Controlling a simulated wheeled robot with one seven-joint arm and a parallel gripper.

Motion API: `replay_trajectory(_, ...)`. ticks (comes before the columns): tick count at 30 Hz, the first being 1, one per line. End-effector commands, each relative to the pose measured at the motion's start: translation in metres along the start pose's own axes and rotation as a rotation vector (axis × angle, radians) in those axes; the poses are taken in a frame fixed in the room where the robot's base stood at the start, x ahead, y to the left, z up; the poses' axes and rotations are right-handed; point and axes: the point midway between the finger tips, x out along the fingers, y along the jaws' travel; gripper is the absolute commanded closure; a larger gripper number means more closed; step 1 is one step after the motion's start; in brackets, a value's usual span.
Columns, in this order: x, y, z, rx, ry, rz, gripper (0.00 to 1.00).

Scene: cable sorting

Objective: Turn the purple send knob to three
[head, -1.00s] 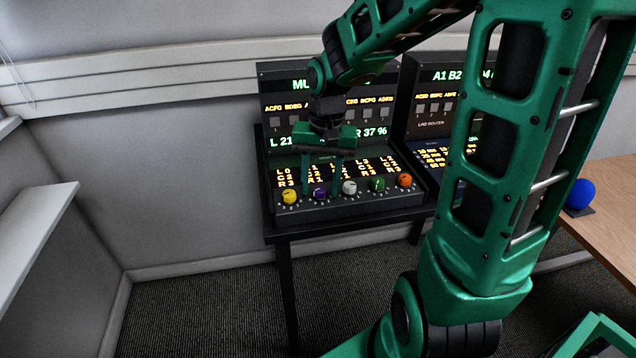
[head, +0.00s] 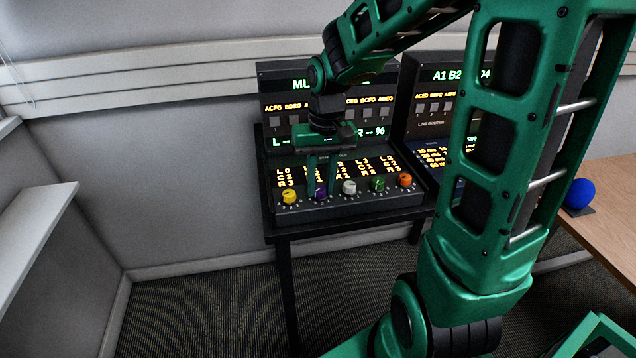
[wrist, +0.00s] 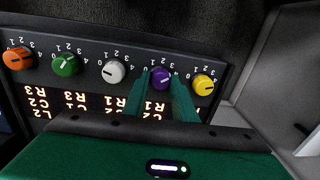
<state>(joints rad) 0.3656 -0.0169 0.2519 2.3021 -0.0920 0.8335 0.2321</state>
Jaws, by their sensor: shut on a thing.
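The purple send knob (head: 319,193) is second from the left in the knob row in the head view. It also shows in the wrist view (wrist: 160,79), where its light pointer mark is partly visible. My gripper (head: 320,188) reaches down from above, with its green fingers on either side of this knob. In the wrist view my gripper (wrist: 161,88) is shut on the purple knob. The fingers hide parts of the knob's sides and some numbers around it, so I cannot tell its exact setting.
A yellow knob (head: 289,196) and a white knob (head: 349,187) stand close on either side. Further right are a green knob (head: 378,184) and an orange knob (head: 404,180). A second console (head: 430,118) stands to the right. A blue ball (head: 580,193) is on the wooden table.

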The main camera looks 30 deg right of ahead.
Motion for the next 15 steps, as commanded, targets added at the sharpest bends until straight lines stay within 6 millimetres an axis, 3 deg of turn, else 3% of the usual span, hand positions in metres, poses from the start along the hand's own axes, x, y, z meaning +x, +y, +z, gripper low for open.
replay_trajectory(15, -0.0014, -0.0027, -0.0025, -0.289, -0.010, -0.002, 0.97)
